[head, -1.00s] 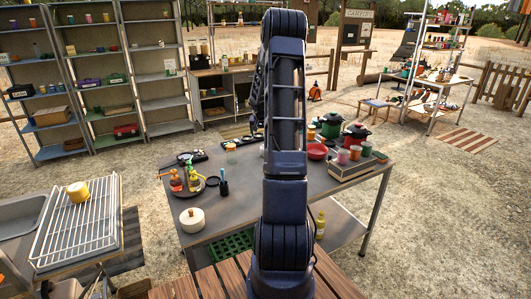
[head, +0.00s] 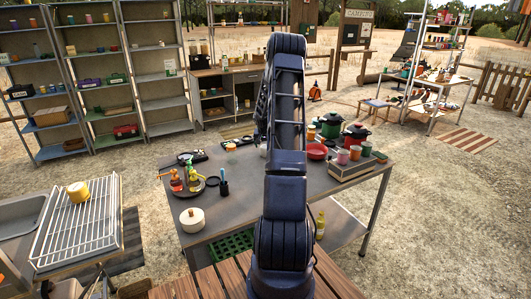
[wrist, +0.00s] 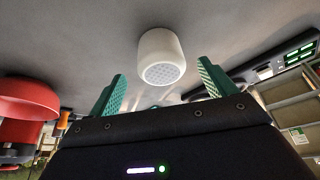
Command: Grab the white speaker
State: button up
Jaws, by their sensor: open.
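The white speaker (wrist: 161,56) is a short rounded cylinder with a grey perforated end. In the wrist view it is against the grey tabletop, which appears at the top of that picture. My gripper (wrist: 160,71) is open, with one green finger on each side of the picture's middle. The speaker shows between and beyond the fingertips, apart from them, and nothing is held. In the head view my arm hides the gripper and the speaker is not clearly seen.
A red bowl (wrist: 28,98) is left of the fingers in the wrist view; the head view shows the red bowl (head: 317,151) right of my arm, near pots (head: 354,134). The front middle tabletop looks clear.

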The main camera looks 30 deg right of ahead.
jog(key=shift+x, duration=2.1)
jog(key=shift+w, duration=0.1)
jog(key=c, duration=1.1)
jog(key=shift+c, duration=0.2)
jog(key=shift+r, duration=0.15)
